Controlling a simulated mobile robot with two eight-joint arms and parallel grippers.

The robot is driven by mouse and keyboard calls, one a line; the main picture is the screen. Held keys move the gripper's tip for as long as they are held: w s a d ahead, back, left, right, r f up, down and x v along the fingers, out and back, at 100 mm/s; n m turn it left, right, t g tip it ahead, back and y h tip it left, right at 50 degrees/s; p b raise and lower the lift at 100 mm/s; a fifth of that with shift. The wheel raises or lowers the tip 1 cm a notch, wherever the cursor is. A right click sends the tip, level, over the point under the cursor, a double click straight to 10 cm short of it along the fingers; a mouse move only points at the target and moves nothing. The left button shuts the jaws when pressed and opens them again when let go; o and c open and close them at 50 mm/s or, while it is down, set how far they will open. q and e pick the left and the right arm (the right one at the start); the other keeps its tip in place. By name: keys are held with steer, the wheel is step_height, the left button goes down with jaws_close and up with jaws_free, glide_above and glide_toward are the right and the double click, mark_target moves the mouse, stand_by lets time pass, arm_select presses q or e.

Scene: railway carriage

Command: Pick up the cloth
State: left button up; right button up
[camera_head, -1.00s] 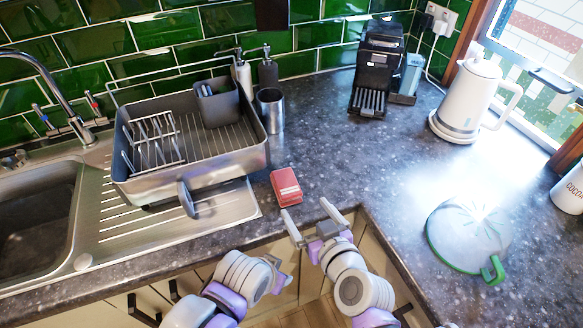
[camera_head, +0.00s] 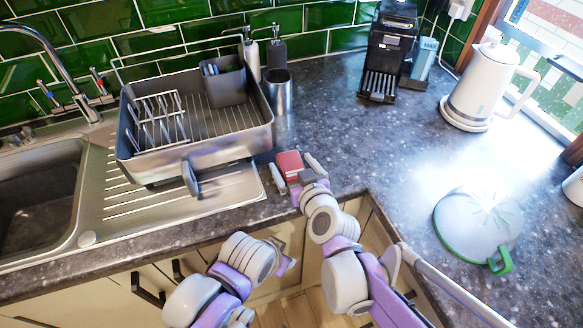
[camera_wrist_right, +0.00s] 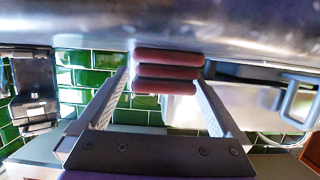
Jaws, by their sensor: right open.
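The cloth (camera_head: 290,163) is a small red folded bundle lying on the dark counter near its front edge, right of the steel drainboard. In the right wrist view the cloth (camera_wrist_right: 168,72) shows as stacked reddish folds. My right gripper (camera_head: 297,170) is open, with one finger on each side of the cloth's near part. In the wrist view the open jaws (camera_wrist_right: 165,85) frame the cloth, with gaps on both sides. My left gripper (camera_head: 284,264) is low in front of the cabinets, mostly hidden behind its own wrist; its jaws cannot be made out.
A dish rack (camera_head: 195,150) stands left of the cloth on the drainboard (camera_head: 110,220). A steel cup (camera_head: 278,92), a coffee machine (camera_head: 388,60) and a white kettle (camera_head: 482,90) stand behind. A green-rimmed round lid (camera_head: 475,230) lies right. The counter between is clear.

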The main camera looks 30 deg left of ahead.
mark_target(292, 164)
steer(key=shift+w+a+f, duration=0.15)
steer(key=shift+w+a, duration=0.1)
steer(key=shift+a, duration=0.1)
steer(key=c, duration=1.3)
steer(key=shift+c, duration=0.2)
step_height(292, 164, up, 18)
steer(key=p, duration=0.2)
steer(key=shift+p, duration=0.35)
steer(key=o, duration=0.6)
steer(key=c, duration=0.4)
